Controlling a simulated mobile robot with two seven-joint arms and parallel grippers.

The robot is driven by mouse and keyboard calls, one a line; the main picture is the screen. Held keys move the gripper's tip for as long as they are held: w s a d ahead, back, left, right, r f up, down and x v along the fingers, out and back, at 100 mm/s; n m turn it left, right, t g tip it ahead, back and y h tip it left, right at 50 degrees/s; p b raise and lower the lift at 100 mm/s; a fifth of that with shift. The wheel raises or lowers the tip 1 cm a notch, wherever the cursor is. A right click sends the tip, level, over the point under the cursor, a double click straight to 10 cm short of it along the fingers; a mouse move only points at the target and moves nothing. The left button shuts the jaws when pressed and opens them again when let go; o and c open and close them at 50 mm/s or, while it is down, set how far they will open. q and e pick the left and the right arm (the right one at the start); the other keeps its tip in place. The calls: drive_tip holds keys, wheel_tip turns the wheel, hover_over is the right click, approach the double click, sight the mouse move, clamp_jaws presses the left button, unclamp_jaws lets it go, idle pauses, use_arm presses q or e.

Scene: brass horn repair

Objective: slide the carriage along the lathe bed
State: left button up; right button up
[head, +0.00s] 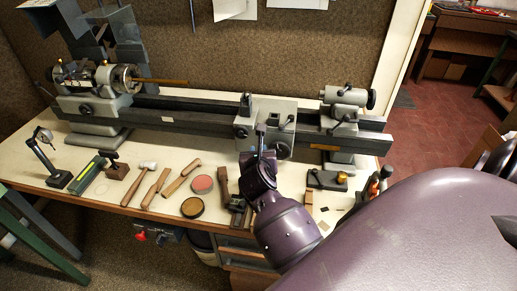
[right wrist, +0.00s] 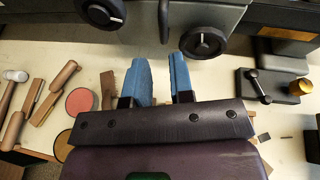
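The grey carriage (head: 265,117) sits on the dark lathe bed (head: 190,119), right of the bed's middle. A round black handwheel (head: 283,150) is on its front; it also shows in the right wrist view (right wrist: 203,42). My right gripper (head: 260,138) is at the carriage's front, just left of the handwheel. In the right wrist view its blue fingers (right wrist: 161,78) are apart. A thin grey upright bar (right wrist: 163,32) appears in line with the gap between them; I cannot tell whether they touch it. My left gripper is not in view.
The headstock (head: 95,85) is at the bed's left and the tailstock (head: 345,103) at its right. The bed between headstock and carriage is clear. A mallet (head: 141,170), wooden tools, round tins and a small black block (head: 326,181) lie on the bench in front.

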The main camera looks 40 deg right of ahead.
drive_tip(key=shift+s+a, duration=0.95)
drive_tip(key=shift+s, duration=0.25)
